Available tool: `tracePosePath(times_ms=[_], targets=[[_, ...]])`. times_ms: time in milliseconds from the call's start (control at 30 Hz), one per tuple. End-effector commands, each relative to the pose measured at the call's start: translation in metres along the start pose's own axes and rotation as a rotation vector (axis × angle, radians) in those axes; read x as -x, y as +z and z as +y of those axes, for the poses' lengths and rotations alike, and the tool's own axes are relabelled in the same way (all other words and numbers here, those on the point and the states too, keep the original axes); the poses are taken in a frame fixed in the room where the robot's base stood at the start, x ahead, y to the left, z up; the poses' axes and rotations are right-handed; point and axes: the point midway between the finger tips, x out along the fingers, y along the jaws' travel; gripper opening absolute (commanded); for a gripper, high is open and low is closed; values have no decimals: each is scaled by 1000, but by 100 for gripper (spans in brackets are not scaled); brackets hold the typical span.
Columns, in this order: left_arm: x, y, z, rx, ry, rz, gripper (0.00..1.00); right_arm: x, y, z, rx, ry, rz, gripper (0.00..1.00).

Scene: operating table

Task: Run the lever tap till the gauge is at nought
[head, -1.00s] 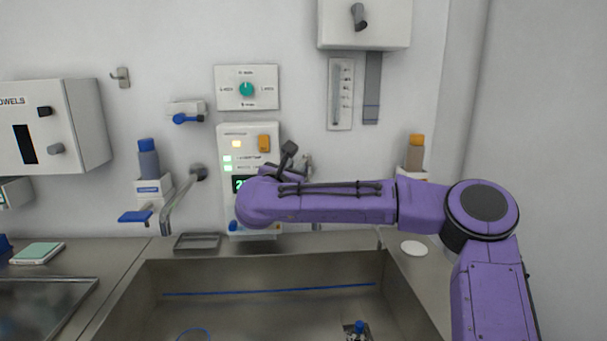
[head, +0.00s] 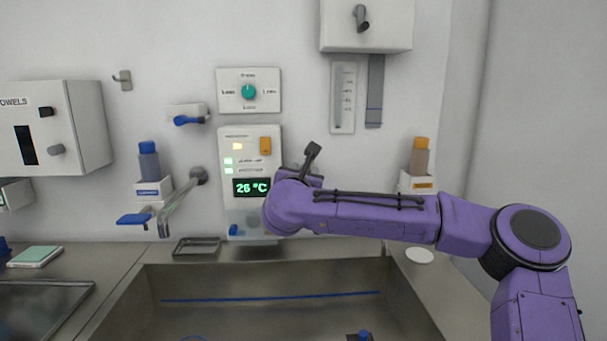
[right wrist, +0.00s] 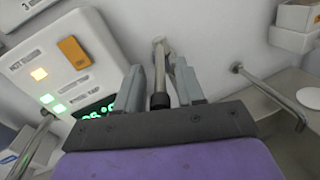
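A dark rod with a paler end (right wrist: 160,88), which looks like a lever, stands out from the wall in the right wrist view. My right gripper (right wrist: 160,78) has its two grey fingers apart, one on each side of this rod; I cannot tell whether they touch it. My left gripper is out of view.
A control panel (head: 237,146) shows 26 °C, just left of my wrist. A metal spout (head: 182,200) and blue paddle (head: 133,219) are farther left. Another spout (right wrist: 272,92) is right of the fingers. A steel sink (head: 270,285) lies below.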

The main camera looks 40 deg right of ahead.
Motion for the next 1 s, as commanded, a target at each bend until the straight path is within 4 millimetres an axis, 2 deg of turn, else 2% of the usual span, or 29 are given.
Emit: tracePosePath(times_ms=[400, 533, 767, 800, 867, 900, 933, 1000], targets=[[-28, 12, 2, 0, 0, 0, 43, 87, -2, 2, 2, 5, -2, 38], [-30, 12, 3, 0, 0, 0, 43, 99, -2, 2, 2, 2, 1, 38], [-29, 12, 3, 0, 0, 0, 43, 102, -1, 2, 2, 1, 2, 38], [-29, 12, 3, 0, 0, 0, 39, 102, -1, 2, 2, 1, 2, 35], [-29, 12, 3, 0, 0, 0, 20, 102, -1, 2, 4, 2, 2, 15], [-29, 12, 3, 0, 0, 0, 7, 101, -3, 2, 10, 3, 2, 2], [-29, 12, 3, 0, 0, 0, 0, 101, -4, 3, 17, 4, 3, 0], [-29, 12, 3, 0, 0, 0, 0, 101, -10, 5, 46, 10, 4, 0]])
